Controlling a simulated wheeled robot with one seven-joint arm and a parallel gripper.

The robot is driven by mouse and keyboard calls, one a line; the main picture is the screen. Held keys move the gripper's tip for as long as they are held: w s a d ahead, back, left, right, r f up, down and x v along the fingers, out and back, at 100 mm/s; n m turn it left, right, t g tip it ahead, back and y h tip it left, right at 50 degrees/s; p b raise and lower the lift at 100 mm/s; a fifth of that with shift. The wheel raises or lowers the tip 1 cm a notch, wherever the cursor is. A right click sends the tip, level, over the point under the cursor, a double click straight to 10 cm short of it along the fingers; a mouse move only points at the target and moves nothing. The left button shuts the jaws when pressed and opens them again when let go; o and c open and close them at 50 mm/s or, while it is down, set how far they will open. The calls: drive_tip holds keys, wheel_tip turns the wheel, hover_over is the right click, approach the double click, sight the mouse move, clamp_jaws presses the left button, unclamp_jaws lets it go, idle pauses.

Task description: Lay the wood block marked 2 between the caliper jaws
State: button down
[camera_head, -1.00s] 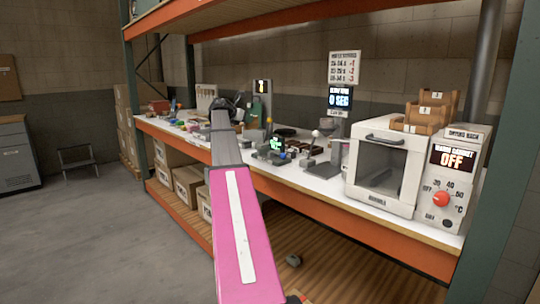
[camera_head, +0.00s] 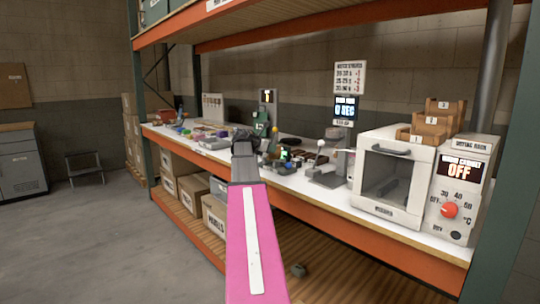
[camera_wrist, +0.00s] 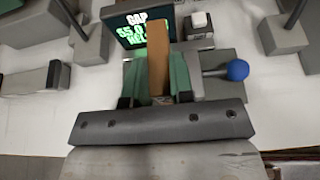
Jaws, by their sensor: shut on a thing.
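My gripper (camera_head: 244,138) is at the far end of my pink arm, over the workbench. In the wrist view my gripper (camera_wrist: 156,99) is shut on a brown wood block (camera_wrist: 158,58), which stands out lengthwise ahead of it. No number shows on the block's visible face. The caliper device, with a green-lit gap display (camera_wrist: 136,24) and a blue ball handle (camera_wrist: 237,70), lies just ahead and below. Green parts (camera_wrist: 178,72) flank the block, and I cannot tell whether the block touches them.
Wooden holders numbered 1, 2 and 3 (camera_head: 435,120) sit on a white drying cabinet (camera_head: 392,170) at the right. A grey stand (camera_head: 326,177) is right of the caliper. An orange beam (camera_head: 330,213) edges the bench.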

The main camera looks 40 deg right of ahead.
drive_tip(key=shift+f, duration=1.3)
drive_tip(key=c, duration=1)
unclamp_jaws()
drive_tip(key=shift+f, duration=0.1)
